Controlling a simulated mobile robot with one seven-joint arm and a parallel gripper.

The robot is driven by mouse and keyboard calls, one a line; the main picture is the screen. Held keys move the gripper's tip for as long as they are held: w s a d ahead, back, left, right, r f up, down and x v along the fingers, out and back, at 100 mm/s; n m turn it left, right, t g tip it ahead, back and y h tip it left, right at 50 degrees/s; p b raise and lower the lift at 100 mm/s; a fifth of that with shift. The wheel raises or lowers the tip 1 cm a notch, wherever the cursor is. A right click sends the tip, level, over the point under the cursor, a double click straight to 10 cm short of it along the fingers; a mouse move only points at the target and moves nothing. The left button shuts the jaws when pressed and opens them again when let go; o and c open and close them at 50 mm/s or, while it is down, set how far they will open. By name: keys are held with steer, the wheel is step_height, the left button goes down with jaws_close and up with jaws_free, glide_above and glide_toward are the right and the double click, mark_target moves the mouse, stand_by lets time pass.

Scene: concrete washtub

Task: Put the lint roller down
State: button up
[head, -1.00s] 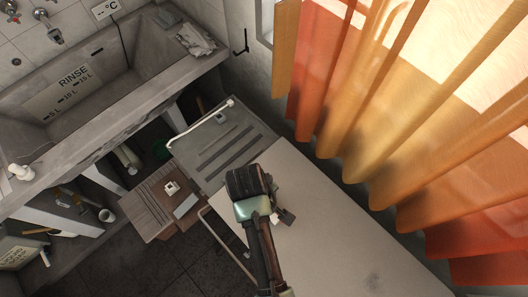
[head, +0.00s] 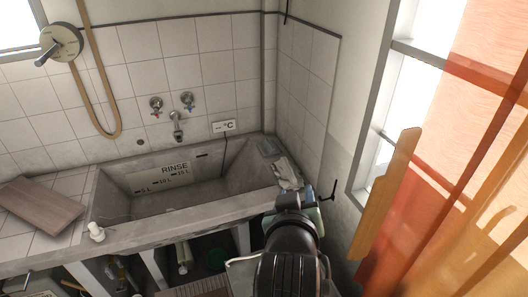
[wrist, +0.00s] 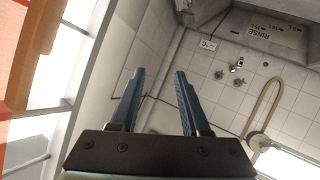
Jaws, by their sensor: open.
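My gripper (wrist: 161,78) is open in the wrist view, with two dark blue fingers spread apart and nothing between them. Beyond the fingers are the tiled wall and the window side, seen upside down. In the head view my arm rises at the lower middle, in front of the right end of the washtub, and I cannot make out the fingertips there. I cannot identify the lint roller in either current view.
The concrete washtub (head: 120,240) runs along the tiled wall, with a crumpled cloth (head: 287,171) on its right end. A wooden board (head: 42,205) lies at left. A black hook (head: 332,192) is on the wall. Orange curtains (head: 440,220) hang at right.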

step_height(320, 180, up, 19)
steer(key=a+m+t, duration=0.1)
steer(key=a+t, duration=0.2)
steer(key=t, duration=0.3)
steer(key=s+a+r+t+y, duration=0.1)
steer(key=s+r+t, duration=0.3)
steer(key=s+r, duration=0.3)
steer(key=s+a+r+m+t+y, duration=0.1)
steer(key=s+r+t, duration=0.3)
steer(key=r, duration=1)
steer(key=s, duration=0.3)
steer(key=shift+a+r, duration=0.2)
steer(key=shift+a, duration=0.2)
steer(key=shift+f, duration=0.15)
